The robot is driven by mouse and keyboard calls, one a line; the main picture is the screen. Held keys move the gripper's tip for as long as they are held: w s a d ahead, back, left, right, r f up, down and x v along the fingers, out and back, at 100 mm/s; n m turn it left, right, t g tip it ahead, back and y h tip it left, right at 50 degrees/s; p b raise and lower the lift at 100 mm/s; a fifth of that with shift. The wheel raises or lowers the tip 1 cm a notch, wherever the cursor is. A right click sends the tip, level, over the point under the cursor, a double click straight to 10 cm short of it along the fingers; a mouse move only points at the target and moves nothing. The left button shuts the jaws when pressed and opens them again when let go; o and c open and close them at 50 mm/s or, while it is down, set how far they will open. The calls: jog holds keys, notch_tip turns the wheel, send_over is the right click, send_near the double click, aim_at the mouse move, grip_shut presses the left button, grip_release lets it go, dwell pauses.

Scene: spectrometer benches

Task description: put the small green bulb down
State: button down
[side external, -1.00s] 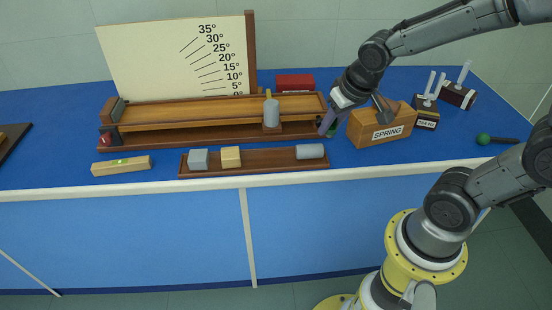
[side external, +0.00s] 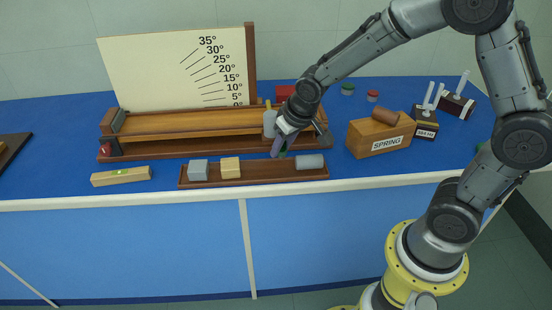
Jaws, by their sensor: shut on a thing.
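I cannot tell whether the bulb touches a surface.
The tray holds a grey block (side external: 198,170), a tan block (side external: 230,168) and a grey cylinder (side external: 310,162). The SPRING box (side external: 378,138) stands to the right with a brown cylinder (side external: 386,116) on top. Blue table (side external: 345,175) is bare between tray and box.

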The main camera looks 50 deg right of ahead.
aim_at(276, 170)
jog(key=shift+w+f, duration=0.95)
jog(key=shift+f, duration=1.7)
jog(key=shift+f, duration=0.1)
jog(key=c, duration=0.6)
grip_release()
jog(key=shift+o, duration=0.2)
